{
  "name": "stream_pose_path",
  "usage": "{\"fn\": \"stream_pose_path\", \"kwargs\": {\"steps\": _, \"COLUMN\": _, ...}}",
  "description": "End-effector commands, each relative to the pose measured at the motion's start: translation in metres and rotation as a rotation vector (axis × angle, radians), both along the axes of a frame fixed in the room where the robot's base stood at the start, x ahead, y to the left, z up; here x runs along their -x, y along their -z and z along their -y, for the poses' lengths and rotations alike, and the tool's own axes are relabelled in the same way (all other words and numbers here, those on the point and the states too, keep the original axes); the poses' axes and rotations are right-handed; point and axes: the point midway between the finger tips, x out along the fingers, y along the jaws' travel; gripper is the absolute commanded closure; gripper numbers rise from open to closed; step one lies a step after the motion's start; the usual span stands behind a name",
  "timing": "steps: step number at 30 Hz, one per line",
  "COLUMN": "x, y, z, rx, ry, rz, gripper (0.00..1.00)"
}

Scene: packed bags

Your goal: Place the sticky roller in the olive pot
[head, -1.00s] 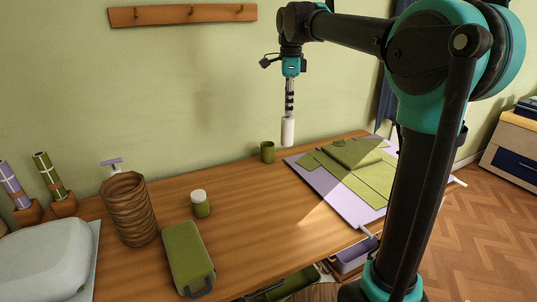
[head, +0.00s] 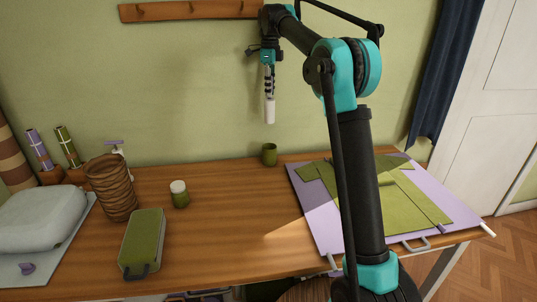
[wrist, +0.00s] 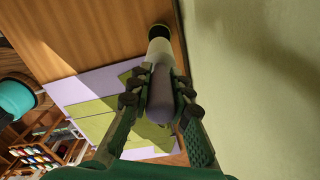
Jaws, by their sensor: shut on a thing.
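The sticky roller has a white cylinder (head: 269,111) and a purple handle (wrist: 161,97). My gripper (head: 269,88) is shut on the handle, and the roller hangs upright with its white end down. The olive pot (head: 270,154) is a small green cup at the back of the table near the wall. In the head view the roller is directly above the pot in the picture, with a clear gap between them. In the wrist view the pot's rim (wrist: 160,29) shows just beyond the white end; the white end covers part of it.
A lilac mat (head: 308,203) with folded green cloth lies to the right. A white-lidded green jar (head: 180,194), a green case (head: 142,243) and a brown ribbed vase (head: 111,187) stand to the left. The wall is close behind the pot. The table's middle is bare.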

Motion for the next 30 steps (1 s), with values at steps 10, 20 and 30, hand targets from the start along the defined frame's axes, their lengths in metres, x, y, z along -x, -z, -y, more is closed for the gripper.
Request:
{"fn": "stream_pose_path", "kwargs": {"steps": 10, "x": 0.0, "y": 0.08, "z": 0.0, "rx": 0.0, "ry": 0.0, "rz": 0.0, "gripper": 1.0}}
{"fn": "stream_pose_path", "kwargs": {"steps": 20, "x": 0.0, "y": 0.146, "z": 0.0, "rx": 0.0, "ry": 0.0, "rz": 0.0, "gripper": 1.0}}
{"fn": "stream_pose_path", "kwargs": {"steps": 30, "x": 0.0, "y": 0.174, "z": 0.0, "rx": 0.0, "ry": 0.0, "rz": 0.0, "gripper": 1.0}}
